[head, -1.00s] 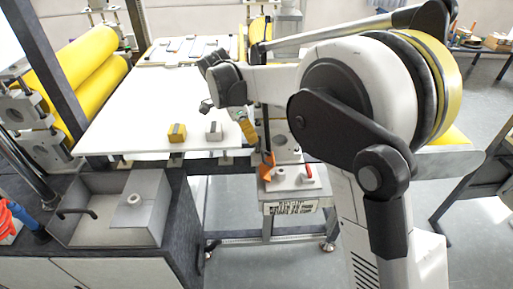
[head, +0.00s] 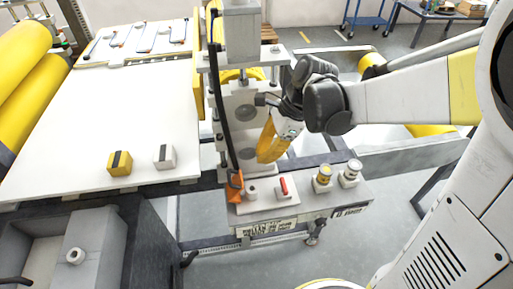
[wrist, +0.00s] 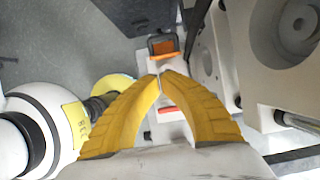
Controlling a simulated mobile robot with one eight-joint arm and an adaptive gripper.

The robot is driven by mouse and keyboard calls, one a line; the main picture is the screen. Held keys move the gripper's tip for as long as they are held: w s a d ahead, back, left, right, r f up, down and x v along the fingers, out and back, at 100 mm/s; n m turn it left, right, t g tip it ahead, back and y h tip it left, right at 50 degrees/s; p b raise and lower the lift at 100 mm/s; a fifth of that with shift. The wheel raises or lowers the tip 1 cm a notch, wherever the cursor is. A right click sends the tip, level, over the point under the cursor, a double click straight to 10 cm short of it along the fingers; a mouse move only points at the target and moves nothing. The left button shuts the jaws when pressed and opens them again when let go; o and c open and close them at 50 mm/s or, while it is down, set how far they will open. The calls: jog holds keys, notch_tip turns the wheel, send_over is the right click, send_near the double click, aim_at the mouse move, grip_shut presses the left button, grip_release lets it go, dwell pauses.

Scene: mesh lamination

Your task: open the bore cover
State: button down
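My gripper (head: 268,150) has yellow fingers pointing down, beside the upright housing and above the labelled bench box. In the wrist view its fingertips (wrist: 160,75) meet, with nothing visible between them. An orange flap-like part (head: 235,186) stands at the box's left rear; in the wrist view an orange-edged black part (wrist: 162,46) lies just beyond the fingertips. I cannot tell for sure which part is the bore cover. The upright housing (head: 246,128) has round bores facing the front, and a bore also shows in the wrist view (wrist: 299,26).
The box top (head: 268,204) carries a white knob (head: 252,191), a red lever (head: 284,186) and two capped posts (head: 323,178). A white table (head: 100,130) at the left holds a yellow block (head: 120,163) and a grey block (head: 164,156). A dark cable hangs before the housing.

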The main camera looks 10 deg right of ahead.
aim_at(239, 183)
jog(key=b+x, duration=0.2)
jog(key=x, duration=0.6)
jog(key=shift+d+b, duration=0.15)
jog(key=shift+b, duration=0.2)
jog(key=shift+w+a+f+b, duration=0.1)
jog(key=shift+a+f+b, duration=0.2)
jog(key=shift+a, duration=0.65)
jog(key=shift+w+a+f+b, duration=0.15)
jog(key=shift+a+f, duration=0.15)
jog(key=shift+a, duration=0.6)
jog(key=shift+a+r+h, duration=0.1)
jog(key=shift+a+h, duration=0.3)
jog(key=shift+a, duration=0.05)
jog(key=shift+a, duration=0.15)
